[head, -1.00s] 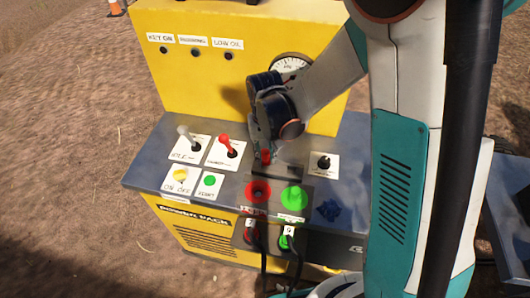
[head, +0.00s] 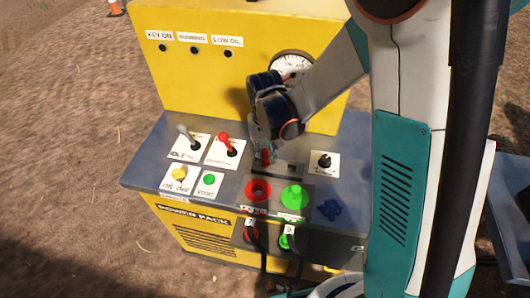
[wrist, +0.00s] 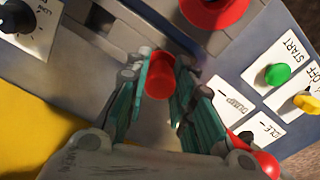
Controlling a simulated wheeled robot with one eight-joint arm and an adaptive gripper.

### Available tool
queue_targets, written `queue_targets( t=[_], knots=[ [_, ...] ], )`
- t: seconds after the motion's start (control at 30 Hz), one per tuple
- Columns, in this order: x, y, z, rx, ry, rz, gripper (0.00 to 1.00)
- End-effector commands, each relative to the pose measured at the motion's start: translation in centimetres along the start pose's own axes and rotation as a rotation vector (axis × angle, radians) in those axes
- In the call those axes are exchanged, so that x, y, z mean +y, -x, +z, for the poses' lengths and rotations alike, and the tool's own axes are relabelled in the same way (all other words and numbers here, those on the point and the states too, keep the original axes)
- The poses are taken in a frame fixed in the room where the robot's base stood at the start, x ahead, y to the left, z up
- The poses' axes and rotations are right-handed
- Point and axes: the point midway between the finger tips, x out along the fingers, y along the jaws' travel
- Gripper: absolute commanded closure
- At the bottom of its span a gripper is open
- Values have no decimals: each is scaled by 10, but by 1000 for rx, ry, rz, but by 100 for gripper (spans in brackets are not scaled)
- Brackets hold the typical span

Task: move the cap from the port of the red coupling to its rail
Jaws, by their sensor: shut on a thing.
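The red coupling (head: 257,190) shows its open round port on the front of the panel, with no cap on it. Its rim also shows at the top of the wrist view (wrist: 215,8). The red cap (wrist: 160,76) is between the fingers of my gripper (wrist: 160,90), which is shut on it. In the head view my gripper (head: 264,155) is just behind the red coupling, at the left end of a dark slotted rail (head: 291,169). I cannot tell whether the cap touches the rail, since the fingers partly hide it.
A green-capped coupling (head: 293,197) is right of the red one. Levers with red (head: 227,139) and grey handles, a yellow knob (head: 179,173) and a green button (head: 209,179) are to the left. A black knob (head: 323,161) is to the right, and the yellow panel (head: 190,80) rises behind.

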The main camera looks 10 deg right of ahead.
Motion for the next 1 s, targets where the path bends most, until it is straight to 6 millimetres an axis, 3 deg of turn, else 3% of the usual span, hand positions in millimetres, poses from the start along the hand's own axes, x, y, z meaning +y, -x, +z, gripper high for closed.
queue_targets(
  t=[1.0],
  knots=[
    [0,-10,0,0,0,0,94]
  ],
)
